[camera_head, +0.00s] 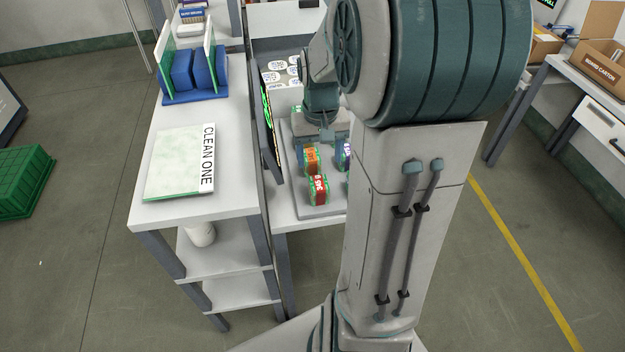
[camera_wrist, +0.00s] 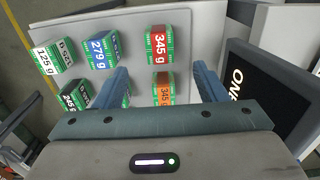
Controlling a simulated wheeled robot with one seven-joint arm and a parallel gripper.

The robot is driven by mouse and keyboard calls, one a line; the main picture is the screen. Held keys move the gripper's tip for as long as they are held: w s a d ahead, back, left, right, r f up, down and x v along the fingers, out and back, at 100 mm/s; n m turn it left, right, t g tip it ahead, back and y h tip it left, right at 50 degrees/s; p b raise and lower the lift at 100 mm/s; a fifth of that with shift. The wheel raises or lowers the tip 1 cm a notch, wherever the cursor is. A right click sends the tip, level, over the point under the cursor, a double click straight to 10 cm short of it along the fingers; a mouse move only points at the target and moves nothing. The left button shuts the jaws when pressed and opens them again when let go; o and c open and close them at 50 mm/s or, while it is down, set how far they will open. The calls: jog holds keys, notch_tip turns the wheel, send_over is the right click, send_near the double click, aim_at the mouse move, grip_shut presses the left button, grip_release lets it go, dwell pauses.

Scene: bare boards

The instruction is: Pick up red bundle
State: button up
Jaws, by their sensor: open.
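The red bundle (camera_head: 318,190), a small block with green edges, sits near the front left of a grey board (camera_head: 300,206). In the wrist view the red bundle (camera_wrist: 158,44), marked 345 g, lies beyond my fingertips, in line with the gap. An orange bundle (camera_head: 311,158) stands just behind it in the head view; it also shows in the wrist view (camera_wrist: 163,91), between my fingers in the picture. My gripper (camera_wrist: 161,70) is open and empty above the board. In the head view my arm hides part of the board and most of my fingers.
Blue (camera_wrist: 99,52), white (camera_wrist: 46,60) and dark-labelled (camera_wrist: 75,96) bundles share the board. A dark upright panel (camera_wrist: 268,92) stands close on the right in the wrist view. A shelf cart (camera_head: 160,212) with a "CLEAN ONE" sheet (camera_head: 178,163) is left of the table.

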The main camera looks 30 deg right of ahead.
aim_at(318, 182)
notch_tip(318, 182, down, 8)
jog(key=shift+r, duration=0.15)
jog(key=shift+w+d+f, duration=0.1)
jog(key=shift+w+f, duration=0.05)
jog(key=shift+f, duration=1.15)
jog(key=shift+w+f, duration=0.1)
jog(key=shift+f, duration=1.2)
jog(key=c, duration=1.2)
